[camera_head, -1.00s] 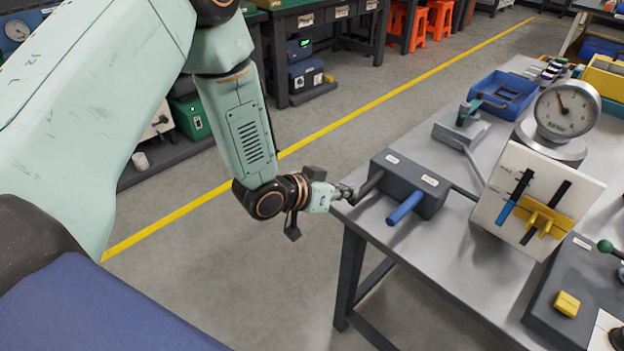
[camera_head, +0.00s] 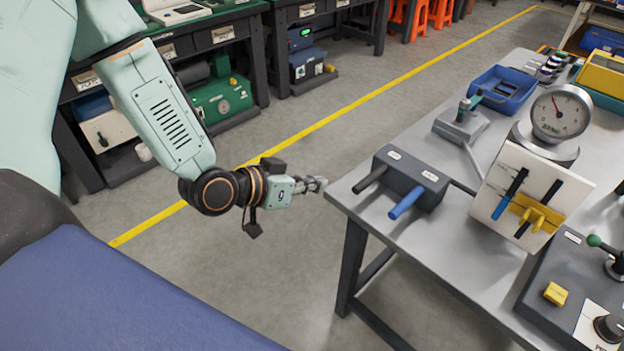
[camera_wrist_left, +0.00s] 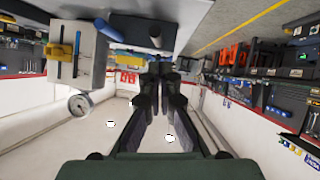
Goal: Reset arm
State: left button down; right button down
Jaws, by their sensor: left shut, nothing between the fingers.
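My left arm comes in from the left in the head view, and its gripper (camera_head: 318,184) is shut and empty just off the left edge of the grey table (camera_head: 408,254). The gripper's fingers also show in the left wrist view (camera_wrist_left: 165,78), close together with nothing held. To the right of the gripper, apart from it, a dark grey box (camera_head: 412,178) stands on the table with a black handle (camera_head: 371,180) and a blue handle (camera_head: 406,204) pointing toward the gripper side. My right gripper is not in view.
A white panel with levers (camera_head: 528,200) and a round gauge (camera_head: 561,113) stand on the table. A blue tray (camera_head: 505,88) is behind. A control box with a yellow button (camera_head: 556,293) is at the front right. The floor below the gripper is clear.

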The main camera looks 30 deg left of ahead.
pick_arm(q)
jog(key=shift+s+r, duration=0.1)
jog(key=shift+s, duration=0.05)
dwell(0.3)
jog(key=s+f+n+g+y+b, duration=0.2)
jog(key=s+f+g, duration=0.3)
jog(key=s+f, duration=0.6)
jog(key=s+a+f+n+g+y+b, duration=0.1)
jog(key=s+f+g+y, duration=0.3)
jog(key=s+f, duration=0.7)
jog(key=s+g+b, duration=0.1)
jog(key=s, duration=0.5)
jog(key=shift+s+f+n+g, duration=0.15)
jog(key=shift+s+n+g, duration=0.15)
jog(key=shift+n+g, duration=0.1)
jog(key=shift+w, duration=0.15)
